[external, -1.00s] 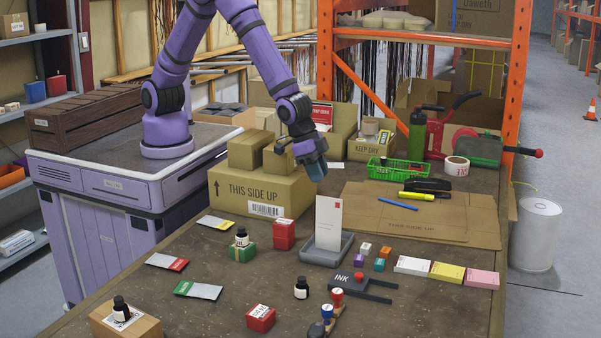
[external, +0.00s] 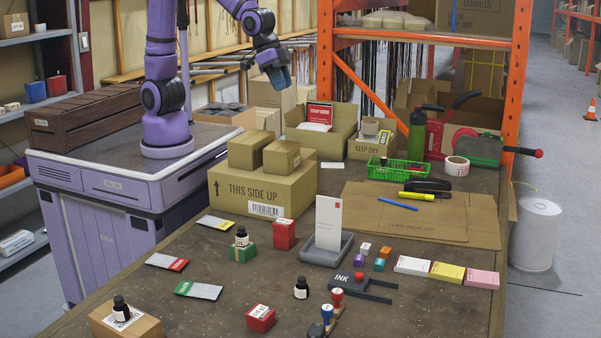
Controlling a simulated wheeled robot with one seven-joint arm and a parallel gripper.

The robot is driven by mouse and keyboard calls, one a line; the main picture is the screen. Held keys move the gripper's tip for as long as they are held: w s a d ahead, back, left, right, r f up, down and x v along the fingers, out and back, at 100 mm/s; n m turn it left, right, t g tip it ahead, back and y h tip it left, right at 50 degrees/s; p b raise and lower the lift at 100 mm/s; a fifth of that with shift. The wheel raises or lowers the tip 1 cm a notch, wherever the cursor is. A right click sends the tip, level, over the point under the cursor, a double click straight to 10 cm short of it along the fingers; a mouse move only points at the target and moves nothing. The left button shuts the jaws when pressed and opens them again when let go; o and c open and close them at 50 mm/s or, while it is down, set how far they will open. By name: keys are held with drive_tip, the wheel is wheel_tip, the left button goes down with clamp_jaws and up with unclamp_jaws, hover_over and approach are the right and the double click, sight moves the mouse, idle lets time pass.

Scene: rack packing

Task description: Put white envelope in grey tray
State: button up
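The white envelope (external: 328,222) stands upright, leaning back a little, in the small grey tray (external: 322,257) on the table. Its lower edge is inside the tray. My gripper (external: 281,82) is up and away, above the boxes at the back of the table, well clear of the envelope. The gripper is small and dark here, and I cannot see whether its fingers are apart. It holds nothing that I can make out.
A red box (external: 284,235) and a green box (external: 242,253) with a bottle stand left of the tray. An ink pad (external: 346,280), small coloured blocks (external: 365,249) and sticky-note pads (external: 447,272) lie to its right. Cardboard boxes (external: 262,190) stand behind.

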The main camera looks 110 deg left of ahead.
drive_tip(key=s+a+r, duration=0.2)
drive_tip(key=s, duration=0.7)
drive_tip(key=s+a+r, duration=0.2)
drive_tip(key=s+r, duration=0.1)
drive_tip(key=s, duration=0.6)
drive_tip(key=s+a+r, duration=0.1)
drive_tip(key=s+r, duration=0.2)
drive_tip(key=s, duration=0.6)
drive_tip(key=shift+s+a, duration=0.15)
drive_tip(key=shift+a, duration=0.25)
